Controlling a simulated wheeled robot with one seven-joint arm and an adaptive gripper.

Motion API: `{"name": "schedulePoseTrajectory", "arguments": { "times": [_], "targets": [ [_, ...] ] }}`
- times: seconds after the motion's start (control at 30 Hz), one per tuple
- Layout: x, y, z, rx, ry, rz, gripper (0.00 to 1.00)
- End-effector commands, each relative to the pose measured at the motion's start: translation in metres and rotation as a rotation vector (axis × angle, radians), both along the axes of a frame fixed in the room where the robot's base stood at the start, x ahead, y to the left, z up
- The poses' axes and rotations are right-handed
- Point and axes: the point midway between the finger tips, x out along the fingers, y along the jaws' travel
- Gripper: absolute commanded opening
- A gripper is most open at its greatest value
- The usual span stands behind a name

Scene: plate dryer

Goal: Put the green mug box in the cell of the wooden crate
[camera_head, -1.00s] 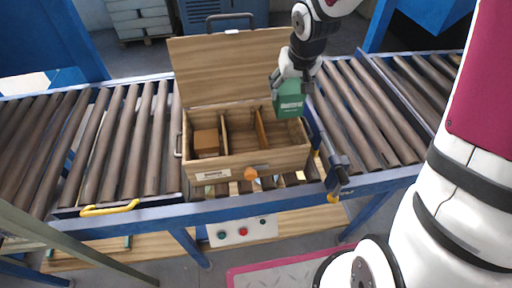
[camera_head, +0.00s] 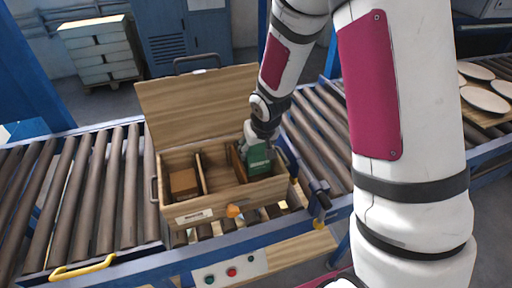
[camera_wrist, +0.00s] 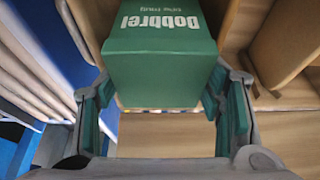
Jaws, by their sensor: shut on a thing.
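The green mug box (camera_head: 259,161) is in my gripper (camera_head: 258,143), low at the right-hand cell of the open wooden crate (camera_head: 219,206). The lower part of the box is hidden in the head view, so I cannot tell whether it touches the cell floor. In the wrist view the box (camera_wrist: 160,68) shows white lettering, and the teal-padded fingers of my gripper (camera_wrist: 165,105) are on either side of it. The crate's lid (camera_head: 205,103) stands open at the back.
A brown carton (camera_head: 183,184) sits in the crate's left cell; the middle cell looks empty. The crate stands on a roller conveyor (camera_head: 90,190) with a blue frame. Plates (camera_head: 484,99) lie at the far right.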

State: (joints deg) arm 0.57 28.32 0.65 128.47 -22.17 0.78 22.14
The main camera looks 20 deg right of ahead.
Motion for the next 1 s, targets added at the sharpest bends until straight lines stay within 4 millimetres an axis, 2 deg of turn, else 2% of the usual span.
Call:
{"name": "schedulePoseTrajectory", "arguments": {
  "times": [0.7, 0.73, 0.8, 1.0],
  "targets": [
    [0.001, 0.001, -0.011, 0.001, -0.002, 0.001, 0.22],
    [0.000, 0.001, -0.011, 0.001, -0.001, 0.001, 0.64],
    [0.000, 0.000, -0.011, 0.001, -0.001, 0.001, 0.79],
    [0.000, 0.000, -0.011, 0.000, -0.001, 0.000, 0.81]
  ]
}}
